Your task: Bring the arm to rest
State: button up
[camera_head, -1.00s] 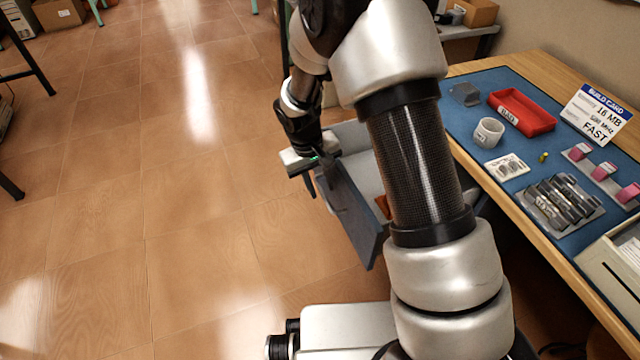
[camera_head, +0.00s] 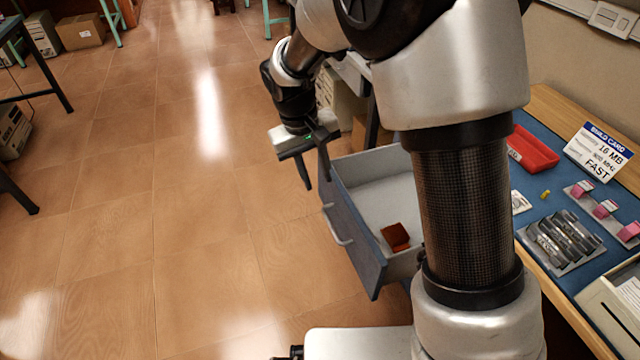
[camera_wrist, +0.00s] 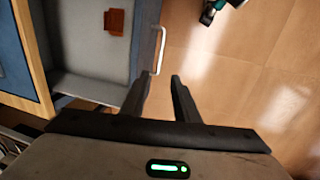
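My gripper (camera_head: 316,168) is open and empty, above and to the left of the open drawer's front in the head view. In the wrist view my gripper's two fingers (camera_wrist: 160,88) stand apart with floor between them. My arm reaches across the middle of the head view and hides part of the drawer and bench. The drawer (camera_head: 352,232) is pulled out, with a blue-grey front and a light handle (camera_head: 338,226). The handle (camera_wrist: 160,50) shows just beyond the left finger in the wrist view, apart from it. A small red-brown object (camera_head: 395,237) lies inside the drawer.
The bench at right has a blue mat (camera_head: 558,190) with a red tray (camera_head: 532,150), a build card (camera_head: 597,150), a rack of dark modules (camera_head: 562,240) and pink-topped pieces (camera_head: 604,208). The tiled floor (camera_head: 190,220) at left is clear. Boxes and table legs stand far left.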

jog(key=shift+r, duration=0.4)
jog(key=s+d+r+m+t+y, duration=0.1)
jog(key=s+d+r, duration=0.35)
jog(key=r, duration=0.25)
jog(key=s+d+r+m+t, duration=0.1)
jog(key=s+d+r, duration=0.35)
jog(key=r, duration=0.25)
jog(key=s+d+r+m+t+y, duration=0.1)
jog(key=s+d+r, duration=0.15)
jog(key=s, duration=0.35)
jog(key=s+d+r+m+t, duration=0.1)
jog(key=s+d+t, duration=0.15)
jog(key=s, duration=0.35)
notch_tip(320, 180, up, 20)
jog(key=p, duration=1.9)
jog(key=shift+d+g, duration=0.25)
jog(key=shift+g, duration=0.1)
jog(key=shift+f, duration=0.15)
jog(key=shift+d, duration=0.1)
